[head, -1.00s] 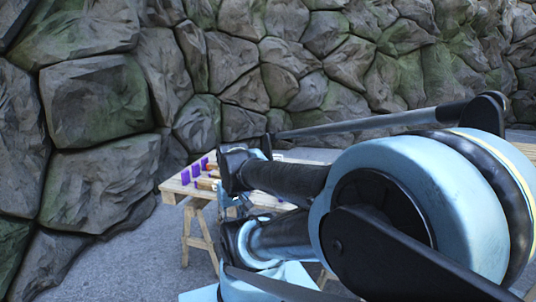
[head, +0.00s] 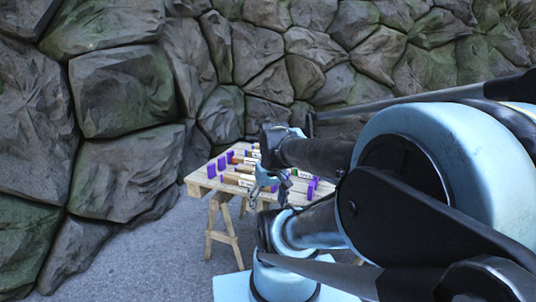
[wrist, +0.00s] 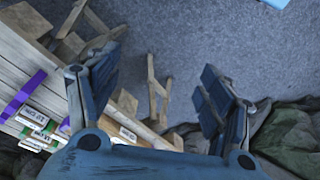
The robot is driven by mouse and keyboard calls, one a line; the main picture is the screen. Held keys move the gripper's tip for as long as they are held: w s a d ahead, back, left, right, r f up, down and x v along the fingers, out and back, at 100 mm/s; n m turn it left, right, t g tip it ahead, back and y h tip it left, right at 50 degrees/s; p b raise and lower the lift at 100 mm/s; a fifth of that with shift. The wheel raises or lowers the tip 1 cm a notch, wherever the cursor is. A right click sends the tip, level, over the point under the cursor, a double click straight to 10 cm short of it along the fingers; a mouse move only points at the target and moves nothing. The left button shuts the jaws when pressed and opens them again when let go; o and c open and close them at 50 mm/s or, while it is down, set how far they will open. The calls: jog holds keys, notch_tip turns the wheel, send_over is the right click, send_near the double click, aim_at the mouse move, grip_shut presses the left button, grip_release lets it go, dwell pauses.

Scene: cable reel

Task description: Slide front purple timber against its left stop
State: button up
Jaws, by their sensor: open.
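Timbers lie across a wooden trestle table (head: 196,184). The front timber (head: 238,179) is brown with a pale label; I cannot make out a purple mark on it. Upright purple blocks (head: 212,170) stand near the timbers' left ends, and more purple blocks (head: 312,187) stand at the right. My gripper (head: 266,182) shows in front of the table's right part in the head view.
A rough stone wall (head: 120,90) rises close behind and left of the table. The table's trestle legs (head: 222,235) stand on grey floor (head: 150,255), which is clear at the front left. Rocks (wrist: 295,135) show at lower right in the wrist view.

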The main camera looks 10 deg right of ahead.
aim_at(249, 181)
jog(key=w+d+r+n+y, duration=0.1)
jog(key=w+d+r+n, duration=0.1)
jog(key=w, duration=0.6)
jog(key=w+d+r+n+y, duration=0.1)
jog(key=w+r+n, duration=0.15)
jog(key=w, duration=0.65)
jog(key=w+d+r+n, duration=0.2)
jog(key=w, duration=0.6)
jog(key=w+d+f+n, duration=0.1)
jog(key=w+d, duration=0.1)
jog(key=w, duration=0.3)
jog(key=w+d+f+n+y, duration=0.1)
jog(key=w+d+f+n, duration=0.1)
jog(key=w, duration=0.2)
jog(key=shift+w+d+t, duration=0.3)
jog(key=shift+w, duration=0.05)
jog(key=shift+f, duration=0.1)
jog(key=x, duration=1.7)
jog(key=shift+s+a+f, duration=0.1)
jog(key=shift+a, duration=0.15)
jog(key=c, duration=1.4)
